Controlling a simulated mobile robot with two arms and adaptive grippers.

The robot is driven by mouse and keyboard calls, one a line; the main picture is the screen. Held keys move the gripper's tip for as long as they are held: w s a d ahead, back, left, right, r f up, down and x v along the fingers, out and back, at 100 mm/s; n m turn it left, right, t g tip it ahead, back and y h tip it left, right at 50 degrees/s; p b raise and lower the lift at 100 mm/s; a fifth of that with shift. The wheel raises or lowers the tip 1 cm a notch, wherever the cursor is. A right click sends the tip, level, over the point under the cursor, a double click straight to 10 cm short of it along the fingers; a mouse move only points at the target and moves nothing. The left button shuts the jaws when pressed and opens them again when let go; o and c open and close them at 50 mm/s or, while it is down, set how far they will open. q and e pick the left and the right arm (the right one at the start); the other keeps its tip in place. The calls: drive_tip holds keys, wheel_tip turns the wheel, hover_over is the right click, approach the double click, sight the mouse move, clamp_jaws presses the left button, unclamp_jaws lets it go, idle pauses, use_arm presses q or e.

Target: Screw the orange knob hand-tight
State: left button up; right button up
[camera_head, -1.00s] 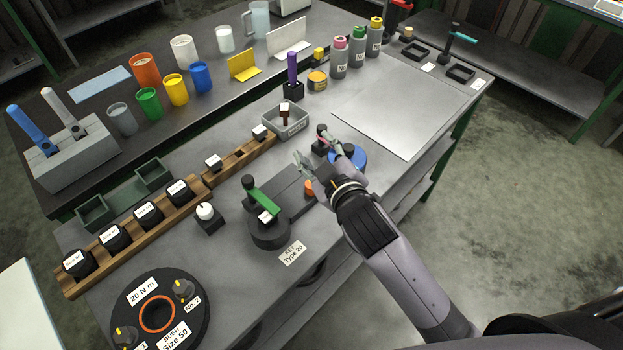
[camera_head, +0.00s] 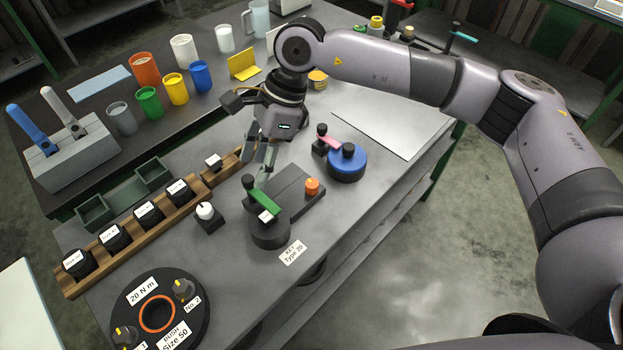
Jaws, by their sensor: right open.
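The orange knob (camera_head: 312,186) sits at the right end of a dark grey block (camera_head: 292,192) on the bench, in plain view. A green lever (camera_head: 262,198) on a round dark base (camera_head: 270,236) stands at the block's left end. My right gripper (camera_head: 259,169) is open and points down, above and behind the green lever, to the left of the orange knob. It is apart from the knob, and nothing shows between its fingers. My left gripper is not in view.
A blue round fixture with a pink lever (camera_head: 346,164) stands right of the knob. A wooden rack (camera_head: 150,232) of black-bodied parts and a white-topped knob (camera_head: 205,212) are to the left. The grey plate (camera_head: 390,125) at right is bare.

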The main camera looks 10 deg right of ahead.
sight(312, 183)
drive_tip(key=w+d+r+t+h, duration=0.2)
drive_tip(key=w+d+h, duration=0.3)
drive_tip(key=d, duration=0.6)
wheel_tip(312, 183, down, 17)
drive_tip(key=p, duration=0.4)
drive_tip(key=shift+a+f+p, duration=0.1)
drive_tip(key=shift+f+p, duration=0.05)
drive_tip(key=shift+p, duration=0.25)
clamp_jaws()
